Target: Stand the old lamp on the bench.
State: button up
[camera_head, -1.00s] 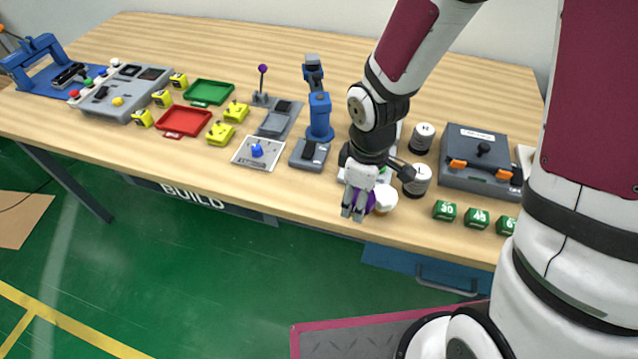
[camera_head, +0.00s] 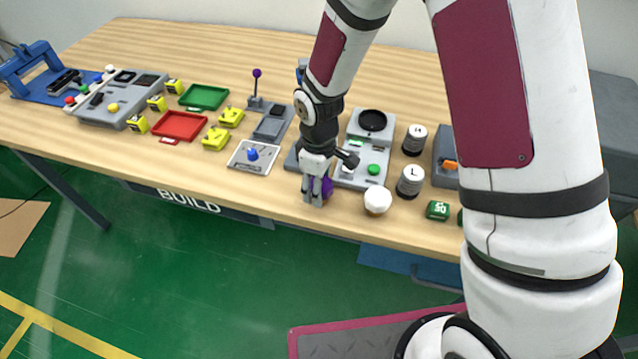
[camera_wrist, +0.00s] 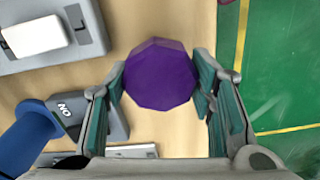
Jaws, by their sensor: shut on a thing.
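A purple faceted lamp-like piece (camera_wrist: 160,74) is between the teal-padded fingers of my gripper (camera_wrist: 160,88) in the wrist view. My gripper is shut on it. In the head view my gripper (camera_head: 317,198) is at the front edge of the wooden bench (camera_head: 230,195), and a bit of the purple piece (camera_head: 327,186) shows behind the fingers. I cannot tell whether the piece touches the bench. A white faceted piece (camera_head: 378,200) stands on the bench to the right of my gripper. No label shows which is the old lamp.
A grey device with a black round socket and green button (camera_head: 373,170) is just behind and right of my gripper. A blue post device with a grey base marked NO (camera_wrist: 75,110) is close to the left.

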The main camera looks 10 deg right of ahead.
jog(key=shift+f, duration=0.1)
jog(key=o, duration=1.2)
notch_tip(320, 180, up, 12)
jog(key=shift+r+b, duration=0.25)
jog(key=shift+b, duration=0.05)
jog(key=s+d+r+m+t, duration=0.1)
jog(key=s+d+r+m, duration=0.25)
jog(key=r, duration=0.25)
jog(key=s+d+r+m+t, duration=0.1)
jog(key=s+d+r+m, duration=0.1)
jog(key=d+r, duration=0.35)
jog(key=s+d+r+m+t, duration=0.1)
jog(key=s+d+r+m, duration=0.1)
jog(key=s, duration=0.5)
jog(key=s+d+r+m+t, duration=0.2)
jog(key=s+r+m, duration=0.2)
jog(key=s+r, duration=0.2)
jog(key=shift+s+d, duration=0.35)
jog(key=shift+s, duration=0.05)
